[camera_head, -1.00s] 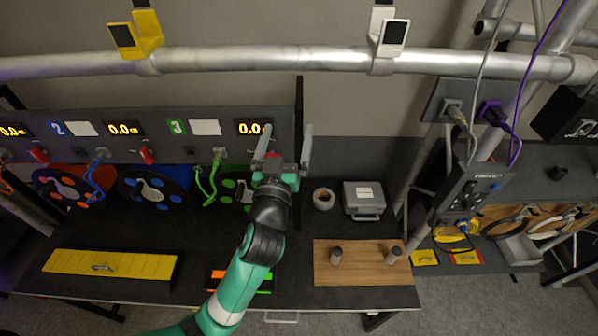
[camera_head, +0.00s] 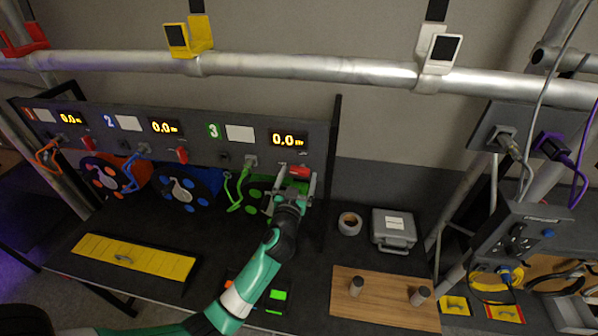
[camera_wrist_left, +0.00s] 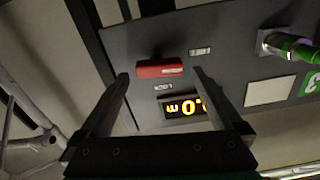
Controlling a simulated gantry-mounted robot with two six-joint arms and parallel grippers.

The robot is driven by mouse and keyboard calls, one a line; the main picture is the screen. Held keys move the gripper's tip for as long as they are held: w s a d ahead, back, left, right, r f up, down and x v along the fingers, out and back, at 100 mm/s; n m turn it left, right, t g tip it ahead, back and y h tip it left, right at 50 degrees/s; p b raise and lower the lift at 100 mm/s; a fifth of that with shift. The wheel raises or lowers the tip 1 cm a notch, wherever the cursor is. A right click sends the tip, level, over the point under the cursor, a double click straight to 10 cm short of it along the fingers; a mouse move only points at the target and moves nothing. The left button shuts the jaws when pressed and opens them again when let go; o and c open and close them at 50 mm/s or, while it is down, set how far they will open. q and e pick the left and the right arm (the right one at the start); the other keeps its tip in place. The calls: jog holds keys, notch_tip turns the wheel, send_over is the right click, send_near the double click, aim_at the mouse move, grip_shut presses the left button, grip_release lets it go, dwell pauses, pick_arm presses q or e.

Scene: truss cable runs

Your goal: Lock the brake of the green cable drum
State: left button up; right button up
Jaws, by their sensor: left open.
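The green cable drum (camera_head: 255,193) sits under the panel section marked with a green 3, partly hidden by my left gripper. A red handle (camera_head: 300,172) is at the right of that section, below the 0.0 display (camera_head: 289,139). My left gripper (camera_head: 293,183) is open in front of the panel's lower right part. In the left wrist view, the red handle (camera_wrist_left: 160,69) lies crosswise between the two open fingertips (camera_wrist_left: 160,75). Nothing is held, and I cannot tell whether the fingers touch it. My right gripper is not in view.
An orange drum (camera_head: 100,178) and a blue drum (camera_head: 185,187) stand to the left, with red handles above. A green cable (camera_head: 238,188) hangs left of my gripper. A tape roll (camera_head: 349,223), grey case (camera_head: 394,230) and wooden board (camera_head: 384,298) lie to the right.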

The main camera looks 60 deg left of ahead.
pick_arm(q)
jog(key=shift+x, duration=0.9)
jog(key=c, duration=1.3)
